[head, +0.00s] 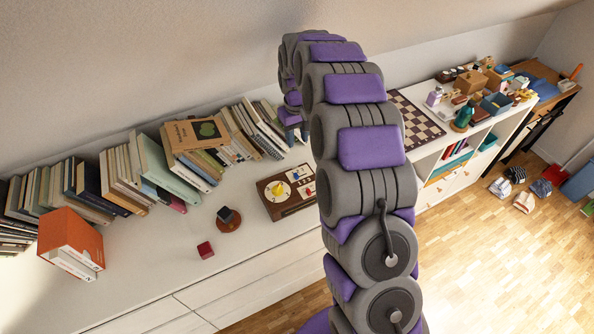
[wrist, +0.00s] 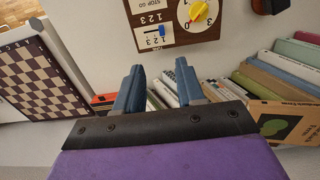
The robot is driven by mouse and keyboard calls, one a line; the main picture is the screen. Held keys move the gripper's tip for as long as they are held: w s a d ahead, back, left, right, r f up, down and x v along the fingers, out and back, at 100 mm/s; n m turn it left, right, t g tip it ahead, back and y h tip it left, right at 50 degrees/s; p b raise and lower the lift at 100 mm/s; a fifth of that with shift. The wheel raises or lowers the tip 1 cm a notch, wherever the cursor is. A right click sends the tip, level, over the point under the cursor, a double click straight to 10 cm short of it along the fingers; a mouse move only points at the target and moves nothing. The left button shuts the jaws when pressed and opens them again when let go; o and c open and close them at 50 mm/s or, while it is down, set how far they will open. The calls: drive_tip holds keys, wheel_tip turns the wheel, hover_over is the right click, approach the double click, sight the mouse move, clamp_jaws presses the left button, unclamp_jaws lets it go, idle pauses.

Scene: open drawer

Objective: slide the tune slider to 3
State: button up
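The brown control board (head: 276,208) lies on the white cabinet top and has a yellow dial (head: 279,190). In the wrist view the board (wrist: 204,37) is at the top, with a yellow dial carrying a red pointer (wrist: 198,12). The tune slider (wrist: 161,31) is a small blue knob on a dark slot, with small digits beside it. The knob is toward the right part of the slot; the exact number is too small to tell. My gripper (wrist: 159,65) is open and empty, its two blue fingers apart and short of the board.
A row of books (head: 178,160) stands along the wall behind the board. A chessboard (head: 415,124) lies to the right. The front cabinet top is mostly clear.

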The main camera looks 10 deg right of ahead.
sight(296, 174)
drive_tip(key=f+b, duration=0.1)
drive_tip(key=f, duration=0.4)
drive_tip(key=f+b, duration=0.1)
drive_tip(key=f, duration=0.5)
drive_tip(key=f+b, duration=0.1)
drive_tip(key=f, duration=0.4)
drive_tip(key=shift+a+f, duration=0.25)
drive_tip(key=shift+f, duration=0.05)
clamp_jaws()
